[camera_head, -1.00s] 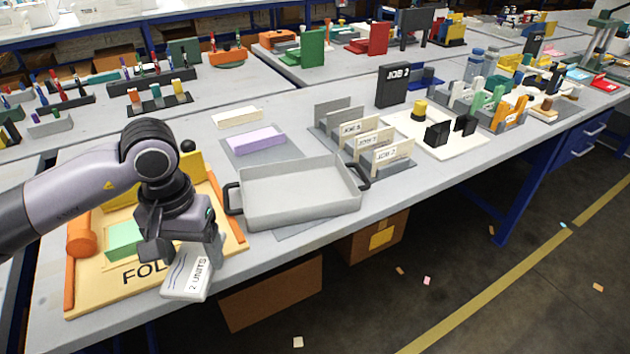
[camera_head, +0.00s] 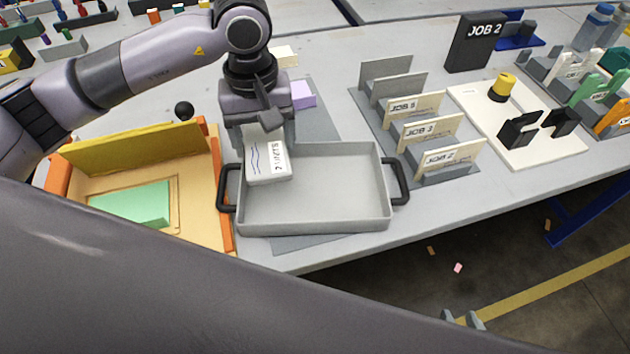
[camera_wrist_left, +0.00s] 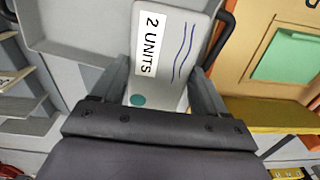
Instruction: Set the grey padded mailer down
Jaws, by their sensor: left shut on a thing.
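The grey padded mailer (camera_head: 267,163) has a white "2 UNITS" label and wavy blue lines. My left gripper (camera_head: 262,140) is shut on its edge and holds it over the left rear part of the grey tray (camera_head: 330,222). The left wrist view shows the mailer (camera_wrist_left: 180,42) between the two fingers (camera_wrist_left: 160,85), with a teal dot near the gripped end. I cannot tell whether the mailer touches the tray.
A wooden folding board (camera_head: 195,215) with a green block (camera_head: 135,204) lies left of the tray. A rack with job cards (camera_head: 430,131) stands right of it, and a lilac block (camera_head: 302,94) lies behind. The tray's visible floor is otherwise empty. Black handles (camera_head: 398,184) stick out.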

